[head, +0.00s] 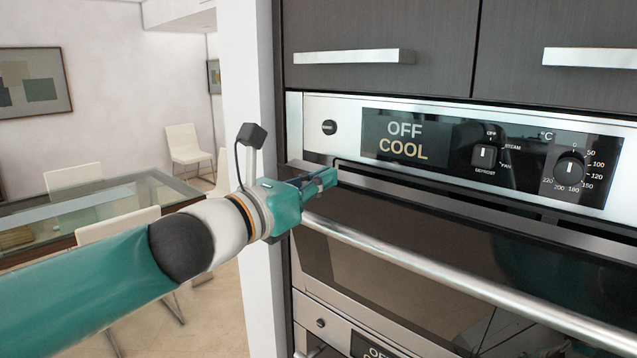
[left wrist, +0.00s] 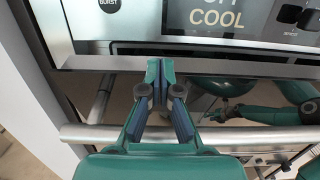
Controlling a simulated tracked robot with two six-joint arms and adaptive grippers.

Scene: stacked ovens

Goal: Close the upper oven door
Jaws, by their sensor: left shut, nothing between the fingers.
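The upper oven's door (head: 400,250) has a dark glass front and a long silver handle bar (head: 440,265). The door looks closed or nearly closed against the frame below the control panel; I cannot tell whether a small gap remains. My left gripper (head: 328,180) is shut and empty at the door's upper left corner, above the handle's left end. In the left wrist view, its fingertips (left wrist: 160,68) overlap the door's top edge just under the panel, and the handle bar (left wrist: 85,133) runs behind the fingers. Contact is unclear. My right gripper is not in view.
The control panel (head: 450,150) reads OFF COOL and has two knobs. Dark cabinets (head: 380,30) with silver handles are above. The lower oven (head: 335,325) is partly visible below. A white wall edge (head: 250,80) stands left, with a glass table (head: 90,205) and chairs beyond.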

